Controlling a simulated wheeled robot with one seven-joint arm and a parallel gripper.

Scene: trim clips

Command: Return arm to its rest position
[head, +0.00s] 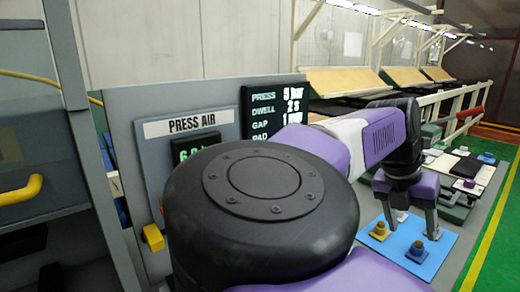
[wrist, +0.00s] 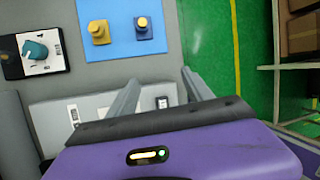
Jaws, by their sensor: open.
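My gripper (head: 411,220) hangs fingers down at the end of my arm, near the blue mat (head: 397,250) on the bench in the head view. In the wrist view its fingers (wrist: 161,76) are spread apart with nothing between them. Two clips stand on the blue mat (wrist: 120,52) beyond the fingertips: a yellow clip (wrist: 98,32) and a grey-blue clip with a yellow top (wrist: 142,28). In the head view the yellow clip (head: 380,230) and the grey-blue clip (head: 417,252) show close to the fingers. My arm's large dark joint hides much of the bench.
A teal piece (wrist: 36,49) sits on a black-and-white plate left of the mat. A press air panel (head: 187,126) and a settings display (head: 266,105) stand behind my arm. Green floor (wrist: 208,35) lies beyond the bench edge, with a shelf of boxes (wrist: 303,35) further right.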

